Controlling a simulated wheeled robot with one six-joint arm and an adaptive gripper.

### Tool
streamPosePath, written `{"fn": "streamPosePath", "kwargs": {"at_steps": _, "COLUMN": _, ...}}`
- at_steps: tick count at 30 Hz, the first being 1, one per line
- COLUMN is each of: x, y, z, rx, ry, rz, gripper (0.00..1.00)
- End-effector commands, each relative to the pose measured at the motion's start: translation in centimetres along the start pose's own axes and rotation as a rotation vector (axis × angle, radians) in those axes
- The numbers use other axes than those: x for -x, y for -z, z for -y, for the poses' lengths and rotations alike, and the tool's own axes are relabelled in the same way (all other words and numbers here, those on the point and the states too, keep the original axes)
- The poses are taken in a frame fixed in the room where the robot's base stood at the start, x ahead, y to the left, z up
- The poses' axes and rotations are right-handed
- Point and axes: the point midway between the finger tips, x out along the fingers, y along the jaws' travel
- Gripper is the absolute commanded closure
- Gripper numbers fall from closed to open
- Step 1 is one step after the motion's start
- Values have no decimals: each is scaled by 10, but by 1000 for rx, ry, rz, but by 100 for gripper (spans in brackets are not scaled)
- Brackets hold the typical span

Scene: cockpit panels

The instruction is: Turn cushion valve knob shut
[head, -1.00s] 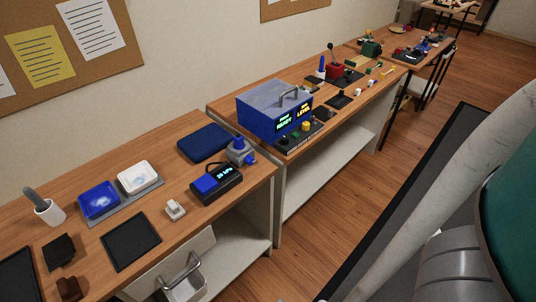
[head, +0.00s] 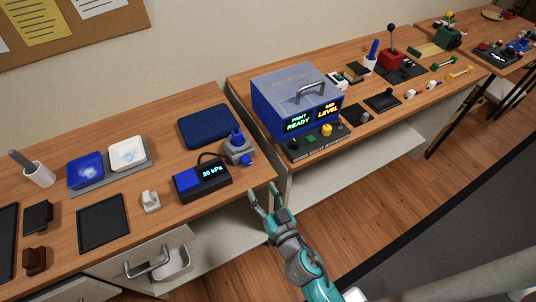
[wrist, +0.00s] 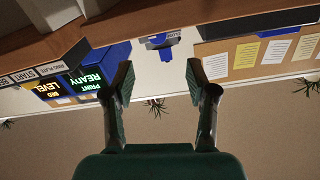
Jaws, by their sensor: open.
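The blue cushion (head: 205,126) lies flat at the back of the near table. The grey valve block (head: 239,151) stands right of it, with an upright blue part (head: 236,136) on top and a blue knob (head: 247,160) at its front. Which blue part is the valve knob is unclear. A black and blue gauge box (head: 203,181) reads 20 kPa. My gripper (head: 265,197) is open and empty off the table's front right corner, apart from the valve. In the wrist view my gripper (wrist: 158,82) is open, with a small blue-grey object (wrist: 158,42) beyond it, perhaps the valve.
A blue printer box (head: 268,112) with lit displays stands on the neighbouring table, right of a narrow gap. A small white block (head: 150,202) and a black tray (head: 103,224) lie left of the gauge. An open drawer (head: 171,263) sticks out below.

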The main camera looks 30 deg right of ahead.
Motion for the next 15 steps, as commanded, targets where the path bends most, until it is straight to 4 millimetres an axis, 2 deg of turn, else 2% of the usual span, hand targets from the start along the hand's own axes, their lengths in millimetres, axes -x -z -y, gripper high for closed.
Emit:
{"fn": "streamPosePath", "kwargs": {"at_steps": 8, "x": -15, "y": 2, "z": 0, "rx": -4, "ry": -1, "rz": -5, "gripper": 43}}
{"fn": "streamPosePath", "kwargs": {"at_steps": 15, "x": -41, "y": 2, "z": 0, "rx": -4, "ry": -1, "rz": -6, "gripper": 43}}
